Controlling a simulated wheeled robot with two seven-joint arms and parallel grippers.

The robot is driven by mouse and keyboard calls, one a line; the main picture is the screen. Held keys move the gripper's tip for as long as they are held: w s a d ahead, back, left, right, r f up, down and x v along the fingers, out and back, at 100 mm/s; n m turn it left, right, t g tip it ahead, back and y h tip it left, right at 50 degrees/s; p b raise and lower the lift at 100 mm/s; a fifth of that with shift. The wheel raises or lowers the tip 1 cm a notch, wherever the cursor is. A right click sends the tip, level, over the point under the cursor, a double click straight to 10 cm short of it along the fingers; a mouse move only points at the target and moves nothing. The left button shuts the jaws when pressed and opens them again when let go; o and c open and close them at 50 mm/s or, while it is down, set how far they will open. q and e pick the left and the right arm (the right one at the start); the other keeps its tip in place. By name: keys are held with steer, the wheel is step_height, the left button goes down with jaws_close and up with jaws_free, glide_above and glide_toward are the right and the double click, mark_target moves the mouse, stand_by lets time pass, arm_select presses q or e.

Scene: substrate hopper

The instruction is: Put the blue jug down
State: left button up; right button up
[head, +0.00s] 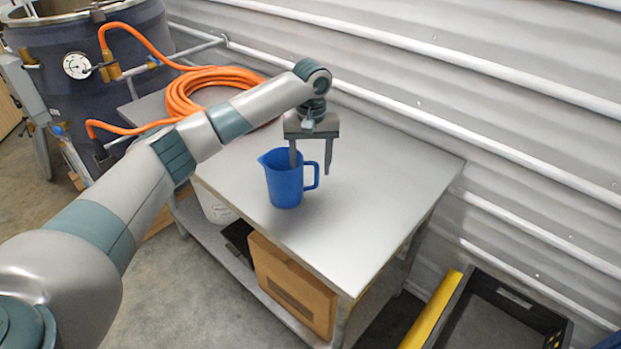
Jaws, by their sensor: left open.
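The blue jug (284,184) stands upright on the grey metal table (370,222), near the table's front edge. Its spout points left and its handle is on the right. My left gripper (311,168) points down over the jug from above. Its fingers are apart, one at the jug's rim or inside its mouth and the other to the right, beyond the handle. The picture does not show clearly whether a finger touches the jug. My right gripper is not in view.
A coiled orange hose (199,88) lies at the table's back left and runs to a dark tank (75,40) with a gauge. A cardboard box (290,288) sits on the lower shelf. A black crate (500,318) stands at the lower right. The table's right part is clear.

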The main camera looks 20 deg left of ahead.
arm_select(q)
step_height(320, 180, up, 7)
steer(key=b, duration=0.1)
steer(key=shift+f, duration=0.2)
stand_by(0.5)
